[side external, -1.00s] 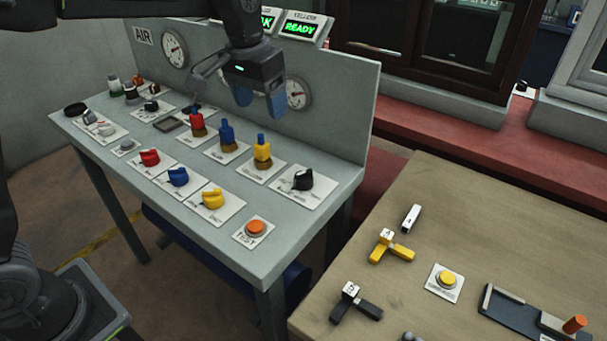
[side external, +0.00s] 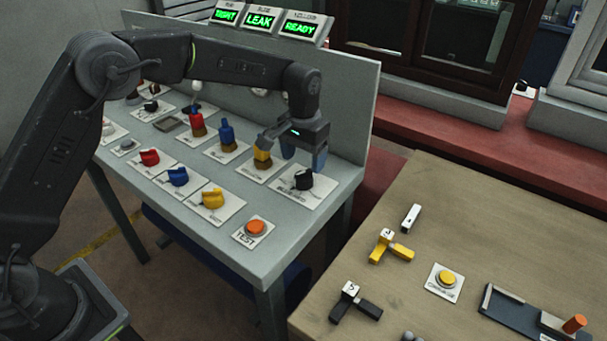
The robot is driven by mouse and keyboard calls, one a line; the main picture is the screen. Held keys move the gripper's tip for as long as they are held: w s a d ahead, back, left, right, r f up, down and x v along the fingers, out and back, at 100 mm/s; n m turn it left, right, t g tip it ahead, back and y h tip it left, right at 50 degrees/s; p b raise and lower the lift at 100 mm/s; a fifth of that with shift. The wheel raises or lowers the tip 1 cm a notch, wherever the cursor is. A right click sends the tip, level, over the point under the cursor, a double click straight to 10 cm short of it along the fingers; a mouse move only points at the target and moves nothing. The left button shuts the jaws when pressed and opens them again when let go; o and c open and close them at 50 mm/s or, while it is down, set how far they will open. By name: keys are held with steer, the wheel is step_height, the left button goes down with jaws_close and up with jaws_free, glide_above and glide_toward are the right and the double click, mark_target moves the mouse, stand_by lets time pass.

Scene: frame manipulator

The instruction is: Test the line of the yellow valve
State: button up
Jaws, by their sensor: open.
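A yellow knob (side external: 212,199) sits on a white plate at the front of the grey bench. A yellow-topped brass fitting (side external: 262,158) stands behind it, partly covered by my gripper. The orange button (side external: 255,227) on a plate marked TEST is at the front right. A black knob (side external: 303,180) sits on a white plate at the bench's right end. My gripper (side external: 305,160) points down just above this black knob, its blue fingers apart, nothing visible between them. The yellow line's display (side external: 299,28) reads READY; the blue one (side external: 259,20) reads LEAK and the leftmost one (side external: 227,15) TIGHT.
Red (side external: 150,157) and blue (side external: 177,176) knobs lie left of the yellow one. Red (side external: 197,124) and blue (side external: 226,135) fittings stand behind them. A grey back panel (side external: 350,95) rises behind the bench. A wooden table (side external: 400,290) is at the right.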

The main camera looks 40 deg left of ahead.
mark_target(304, 172)
steer(key=shift+f, duration=2.7)
steer(key=shift+c, duration=0.4)
steer(key=c, duration=0.9)
steer(key=shift+o, duration=0.2)
steer(key=shift+m, duration=0.3)
steer(key=m, duration=0.3)
steer(key=shift+m, duration=2.6)
steer(key=shift+r, duration=0.1)
